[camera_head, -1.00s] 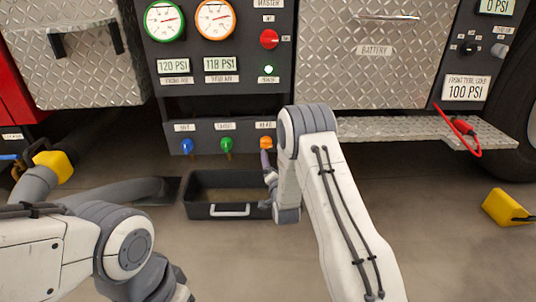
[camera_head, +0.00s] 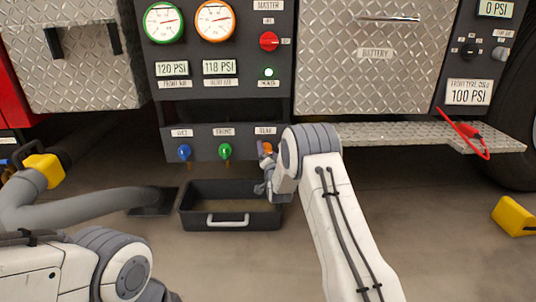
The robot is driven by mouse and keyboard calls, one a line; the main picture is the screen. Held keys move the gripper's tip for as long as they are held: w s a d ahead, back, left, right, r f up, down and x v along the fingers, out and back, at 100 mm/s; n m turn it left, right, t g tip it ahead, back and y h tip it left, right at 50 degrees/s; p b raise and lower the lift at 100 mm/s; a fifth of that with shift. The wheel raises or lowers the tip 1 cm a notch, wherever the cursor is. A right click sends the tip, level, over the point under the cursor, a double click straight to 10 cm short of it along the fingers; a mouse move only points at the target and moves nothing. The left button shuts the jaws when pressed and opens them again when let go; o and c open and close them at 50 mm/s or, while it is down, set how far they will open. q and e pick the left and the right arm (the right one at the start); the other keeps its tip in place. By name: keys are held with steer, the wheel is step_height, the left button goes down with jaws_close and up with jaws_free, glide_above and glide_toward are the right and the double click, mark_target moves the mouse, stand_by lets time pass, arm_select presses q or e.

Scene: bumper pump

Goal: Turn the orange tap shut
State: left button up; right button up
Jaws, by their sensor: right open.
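The orange tap (camera_head: 267,147) is the rightmost of three taps on the dark panel, under the label REAR. Its lower part is hidden by my right gripper (camera_head: 265,154), which is up at the tap with its jaws open. A finger shows just left of the orange handle. I cannot tell whether the fingers touch it. My right forearm hides the area just right of the tap. My left arm comes in at the lower left, and its gripper is out of view.
A blue tap (camera_head: 184,152) and a green tap (camera_head: 225,151) are left of the orange one. A black tray (camera_head: 190,216) lies on the floor below. A yellow chock (camera_head: 514,216) is at right. A metal step (camera_head: 400,133) juts out right of the panel.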

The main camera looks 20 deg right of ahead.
jaws_close()
steer(key=n+p, duration=0.2)
steer(key=p, duration=0.1)
steer(key=n+p, duration=0.1)
steer(key=n, duration=0.1)
steer(key=shift+a+r, duration=0.15)
steer(key=shift+r, duration=0.1)
steer(key=n+p, duration=0.4)
steer(key=shift+a+g, duration=0.1)
steer(key=shift+g, duration=0.3)
steer(key=n+p, duration=0.4)
steer(key=n, duration=0.1)
steer(key=shift+a+h, duration=0.15)
steer(key=shift+h, duration=0.25)
steer(key=shift+f+n+p, duration=0.15)
steer(key=shift+n+p, duration=0.85)
steer(key=shift+n, duration=0.9)
steer(key=shift+f, duration=0.1)
